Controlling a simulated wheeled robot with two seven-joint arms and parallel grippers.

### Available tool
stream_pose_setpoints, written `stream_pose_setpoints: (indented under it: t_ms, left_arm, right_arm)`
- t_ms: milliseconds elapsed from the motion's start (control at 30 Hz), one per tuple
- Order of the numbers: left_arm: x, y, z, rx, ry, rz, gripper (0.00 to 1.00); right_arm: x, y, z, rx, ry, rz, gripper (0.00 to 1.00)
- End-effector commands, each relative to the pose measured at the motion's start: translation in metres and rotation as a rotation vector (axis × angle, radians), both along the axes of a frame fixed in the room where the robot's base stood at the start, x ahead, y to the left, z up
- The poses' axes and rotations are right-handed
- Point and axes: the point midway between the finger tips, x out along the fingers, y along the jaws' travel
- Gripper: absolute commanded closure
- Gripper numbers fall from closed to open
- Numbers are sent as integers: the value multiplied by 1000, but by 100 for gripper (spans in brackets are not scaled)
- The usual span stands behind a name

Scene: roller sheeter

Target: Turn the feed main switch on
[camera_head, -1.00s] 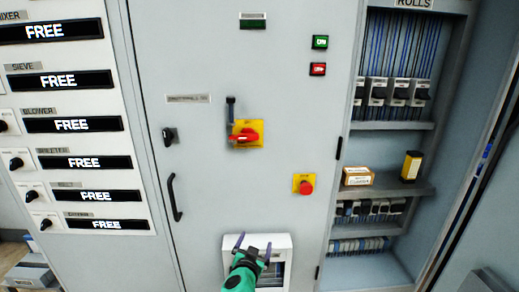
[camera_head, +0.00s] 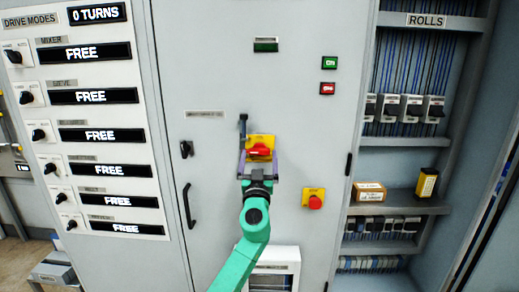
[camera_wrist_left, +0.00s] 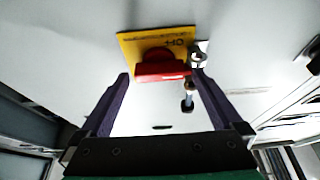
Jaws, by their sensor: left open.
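The main switch is a red rotary handle (camera_head: 259,152) on a yellow plate (camera_head: 262,139), mounted on the grey cabinet door. In the left wrist view the red handle (camera_wrist_left: 162,66) lies crosswise below the lettering on its yellow plate (camera_wrist_left: 150,42). My left gripper (camera_head: 259,154) is in front of the switch, with its two purple fingers apart. In the left wrist view the open fingertips (camera_wrist_left: 161,74) are on either side of the handle; I cannot tell whether they touch it. My right gripper is not in view.
A dark hasp-like piece (camera_head: 243,122) hangs beside the plate's left edge. A red emergency button (camera_head: 315,202) is at lower right. Green (camera_head: 329,62) and red (camera_head: 327,88) push buttons are above it. A black door handle (camera_head: 188,206) is at left. An open shelf bay is at right.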

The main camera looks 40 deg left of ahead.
Motion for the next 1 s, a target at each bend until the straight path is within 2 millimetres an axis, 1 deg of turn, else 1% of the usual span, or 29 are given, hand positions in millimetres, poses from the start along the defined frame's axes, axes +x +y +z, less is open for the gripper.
stream_pose_setpoints:
  t_ms: [33, 100, 367, 400, 467, 500, 567, 767, 1000]
  left_arm:
    - [5, 4, 4, 1, 0, 0, 0]
    - [9, 7, 5, 0, 1, -1, 0]
    - [11, 8, 4, -1, 0, -1, 0]
    - [11, 8, 4, -1, 0, -1, 15]
    - [11, 8, 4, -1, 0, -1, 38]
    - [11, 8, 4, -2, 1, -1, 54]
    - [11, 8, 4, -2, 1, -1, 76]
    - [10, 8, 4, 6, 7, -1, 76]
    - [10, 8, 3, 65, 52, -2, 76]
  right_arm:
    - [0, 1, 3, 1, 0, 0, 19]
    - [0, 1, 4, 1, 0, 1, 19]
    - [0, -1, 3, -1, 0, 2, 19]
    - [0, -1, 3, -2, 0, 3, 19]
    - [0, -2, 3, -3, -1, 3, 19]
    - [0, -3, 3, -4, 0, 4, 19]
    - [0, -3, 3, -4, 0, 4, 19]
    - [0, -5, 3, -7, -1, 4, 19]
    - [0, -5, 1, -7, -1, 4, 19]
